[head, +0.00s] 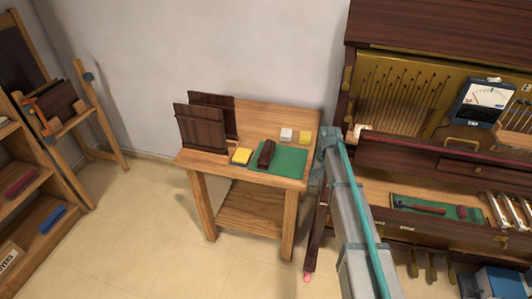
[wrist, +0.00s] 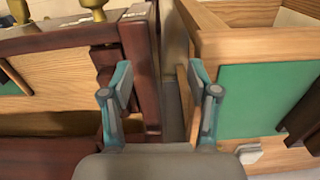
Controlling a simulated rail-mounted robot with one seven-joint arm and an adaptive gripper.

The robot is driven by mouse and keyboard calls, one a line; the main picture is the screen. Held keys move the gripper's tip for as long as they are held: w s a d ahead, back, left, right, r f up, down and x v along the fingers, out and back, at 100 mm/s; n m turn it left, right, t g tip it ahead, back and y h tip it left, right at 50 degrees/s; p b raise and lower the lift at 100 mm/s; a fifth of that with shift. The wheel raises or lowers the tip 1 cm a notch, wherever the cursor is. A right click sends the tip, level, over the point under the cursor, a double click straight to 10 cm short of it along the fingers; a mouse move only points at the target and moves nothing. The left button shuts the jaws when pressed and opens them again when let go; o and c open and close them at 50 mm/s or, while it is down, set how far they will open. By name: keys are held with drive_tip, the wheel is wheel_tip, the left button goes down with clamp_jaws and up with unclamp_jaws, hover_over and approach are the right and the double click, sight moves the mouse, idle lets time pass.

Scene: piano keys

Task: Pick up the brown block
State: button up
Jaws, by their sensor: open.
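The dark brown block (head: 266,153) lies on the green mat (head: 290,161) on the small wooden table (head: 228,172). In the wrist view a dark brown piece, likely this block (wrist: 303,115), shows at the right edge against the green mat (wrist: 262,95), partly cut off. My gripper (wrist: 160,85) is open and empty. It is over the narrow gap between the piano and the table, left of the mat in the wrist view and apart from the block. In the head view my arm reaches to the table's right side, and the fingers are not clear.
A yellow-topped block (head: 241,156), a white block (head: 286,134) and a yellow block (head: 305,136) are on the table. Dark upright panels (head: 200,128) stand at its left. The open piano (head: 430,160) is close at the right. Floor is clear left of the table.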

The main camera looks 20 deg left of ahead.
drive_tip(key=w+a+r, duration=0.3)
drive_tip(key=a, duration=0.3)
drive_tip(key=w+a+r, duration=0.3)
drive_tip(key=a, duration=0.4)
wheel_tip(320, 180, up, 8)
hover_over(267, 146)
wheel_tip(267, 146, down, 5)
drive_tip(key=shift+w+f+p, duration=0.1)
drive_tip(key=shift+p, duration=0.75)
drive_tip(key=shift+a+f+p, duration=0.1)
drive_tip(key=shift+f+p, duration=1.1)
drive_tip(key=shift+f, duration=1.4)
clamp_jaws()
